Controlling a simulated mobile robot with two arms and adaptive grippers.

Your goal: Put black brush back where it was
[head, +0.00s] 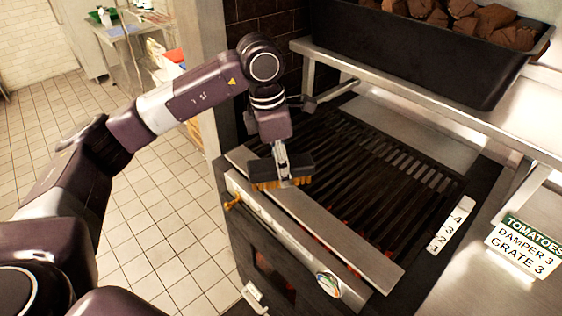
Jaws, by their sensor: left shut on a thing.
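The black brush (262,171) is a dark block with orange-brown bristles facing down. It is at the front left of the grill, over or on the metal front ledge (330,227); I cannot tell whether the bristles touch it. My left gripper (282,160) comes down from above and is shut on the brush. The grill grate (375,180) has dark bars with a red glow between some of them. My right gripper is not in view.
A black tray (440,50) of brown chunks sits on a metal shelf above the grill. A sign reading "TOMATOES DAMPER 3 GRATE 3" (523,246) stands on the right counter. A numbered scale (450,224) lies beside the grate. Tiled floor is open at left.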

